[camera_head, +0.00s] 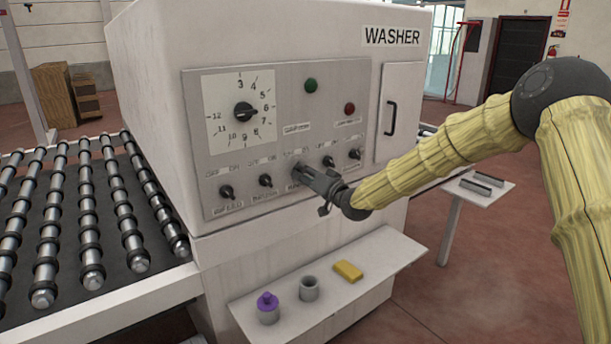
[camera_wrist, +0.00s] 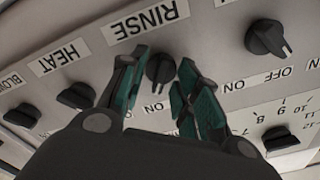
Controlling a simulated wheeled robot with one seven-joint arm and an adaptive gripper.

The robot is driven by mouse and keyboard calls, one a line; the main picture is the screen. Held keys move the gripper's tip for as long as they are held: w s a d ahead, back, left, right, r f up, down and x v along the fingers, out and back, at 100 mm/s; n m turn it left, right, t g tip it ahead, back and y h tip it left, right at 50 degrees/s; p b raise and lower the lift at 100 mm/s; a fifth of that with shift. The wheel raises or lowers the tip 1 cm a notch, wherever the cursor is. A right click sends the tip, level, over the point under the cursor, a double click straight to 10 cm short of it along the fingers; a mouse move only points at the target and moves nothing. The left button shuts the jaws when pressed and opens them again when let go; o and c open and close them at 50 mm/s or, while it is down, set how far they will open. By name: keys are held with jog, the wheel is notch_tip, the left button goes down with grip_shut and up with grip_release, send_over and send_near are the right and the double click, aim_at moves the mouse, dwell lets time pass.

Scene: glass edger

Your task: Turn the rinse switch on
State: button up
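The rinse switch (camera_wrist: 160,68) is a small dark rotary knob next to the RINSE label (camera_wrist: 145,20) in the wrist view. My gripper (camera_wrist: 162,75) has its two green-padded fingers on either side of this knob. The fingers are apart, with narrow gaps visible between them and the knob, so they stand around it without a clear grip. In the head view, my gripper (camera_head: 303,170) reaches the middle of the lower switch row on the washer panel (camera_head: 340,95) and hides the rinse switch.
Neighbouring knobs sit close by: the heat knob (camera_wrist: 76,95) and another knob (camera_wrist: 266,38) in the wrist view. A timer dial (camera_head: 243,112) is above. A shelf (camera_head: 385,252) below holds a purple-topped bottle (camera_head: 268,308), a grey cup (camera_head: 309,288) and a yellow block (camera_head: 348,270).

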jog(key=v, duration=1.2)
jog(key=s+d+f+g+h, duration=0.1)
jog(key=s+f+g+h, duration=0.1)
jog(key=s+f, duration=0.75)
jog(key=s+d+f+m+g+h, duration=0.1)
jog(key=s+f+g+h, duration=0.3)
jog(key=f, duration=1.1)
jog(key=s+d+f+g, duration=0.1)
jog(key=s+d+f, duration=0.1)
jog(key=s+f, duration=0.85)
jog(key=s+d+f+g+h, duration=0.1)
jog(key=s+f, duration=0.4)
jog(key=s, duration=0.6)
jog(key=s+d+f+g+h, duration=0.2)
jog(key=s+d+f+g, duration=0.2)
jog(key=s, duration=0.7)
jog(key=s+d+f+g+h, duration=0.1)
jog(key=s+d+f, duration=0.4)
jog(key=s, duration=0.6)
jog(key=shift+s+d+f+n+g+h, duration=0.2)
jog(key=shift+d+f+n+g+h, duration=0.15)
jog(key=shift+d+g, duration=0.4)
